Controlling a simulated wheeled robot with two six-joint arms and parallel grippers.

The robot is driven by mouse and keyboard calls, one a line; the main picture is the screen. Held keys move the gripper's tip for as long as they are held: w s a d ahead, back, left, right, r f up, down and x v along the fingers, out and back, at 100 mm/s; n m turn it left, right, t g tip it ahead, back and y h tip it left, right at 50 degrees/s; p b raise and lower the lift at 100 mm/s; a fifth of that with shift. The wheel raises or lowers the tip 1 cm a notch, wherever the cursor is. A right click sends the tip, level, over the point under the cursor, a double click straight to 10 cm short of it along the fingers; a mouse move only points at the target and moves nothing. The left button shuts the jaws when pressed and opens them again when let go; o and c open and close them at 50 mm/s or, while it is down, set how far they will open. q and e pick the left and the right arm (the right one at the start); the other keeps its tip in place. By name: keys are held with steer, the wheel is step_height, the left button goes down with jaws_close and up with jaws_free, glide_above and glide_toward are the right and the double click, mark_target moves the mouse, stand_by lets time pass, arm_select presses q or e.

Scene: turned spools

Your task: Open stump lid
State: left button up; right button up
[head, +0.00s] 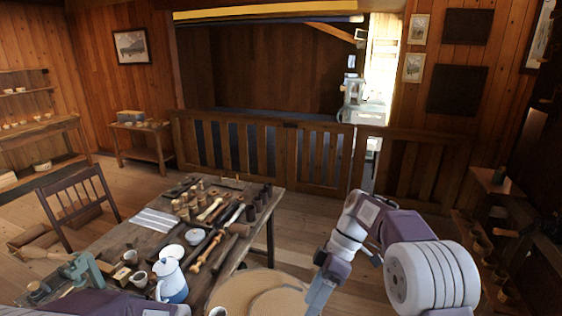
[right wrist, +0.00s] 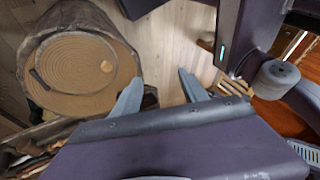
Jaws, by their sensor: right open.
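The stump (head: 226,290) stands at the bottom of the head view, right of the table, cut off by the frame edge. Its round tan lid (head: 283,303) lies flat on top. In the right wrist view the stump's bark side (right wrist: 98,16) is at the upper left, and the ringed lid (right wrist: 75,62) with a small pale round spot shows whole, seated on it. My right gripper (right wrist: 161,75) is open and empty, to the right of the stump, with floor visible between its fingers.
A wooden table (head: 115,258) left of the stump holds a white-and-blue jug (head: 171,280), bowls, spools and tools. A chair (head: 80,205) stands beyond its left side. A wooden railing (head: 260,145) crosses the back. Shelves with cups (head: 482,245) stand at the right.

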steer(key=s+d+f+m+t+h+b, duration=0.1)
steer(key=s+d+f+m+t+h, duration=0.4)
steer(key=s+d+f+m, duration=0.5)
step_height(320, 180, down, 2)
steer(key=s+m, duration=0.1)
steer(key=m, duration=0.5)
steer(key=shift+s+d+f, duration=0.2)
steer(key=shift+s+f, duration=0.05)
steer(key=shift+s, duration=0.15)
